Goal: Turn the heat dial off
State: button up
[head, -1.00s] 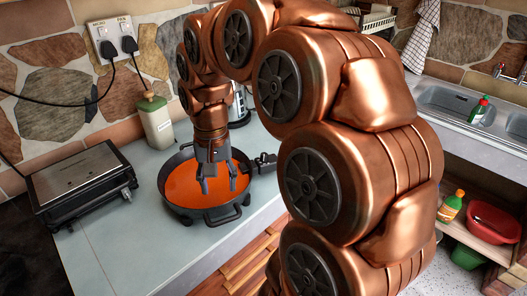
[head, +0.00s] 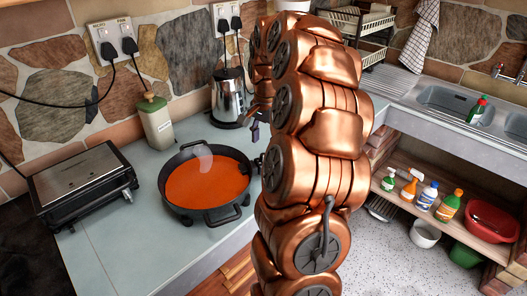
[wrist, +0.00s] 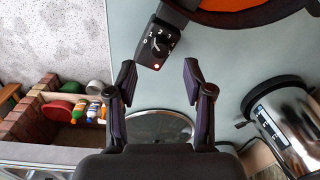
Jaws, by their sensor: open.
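The heat dial (wrist: 160,44) is a small black knob on a black control box, with white numbers around it and a pinkish light below it. Which number it points to is too small to tell. The box joins the rim of a round black electric pan (head: 243,213) filled with orange liquid; the pan's edge also shows at the top of the wrist view (wrist: 235,18). My gripper (wrist: 159,80) is open and empty, its two fingers apart, just below the dial in the wrist view and not touching it. In the head view my arm hides most of it.
A steel kettle (head: 228,97) stands behind the pan; it shows at right in the wrist view (wrist: 285,125). A grill (head: 82,183) and a pale bottle (head: 156,124) are on the left. A round metallic thing (wrist: 160,127) lies beneath my gripper. Clear counter lies left of the pan.

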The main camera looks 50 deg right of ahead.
aim_at(264, 155)
jog(key=shift+w+f+p, duration=0.1)
jog(key=shift+f+p, duration=0.65)
jog(key=shift+f, duration=1.95)
jog(key=shift+c, duration=0.2)
grip_shut()
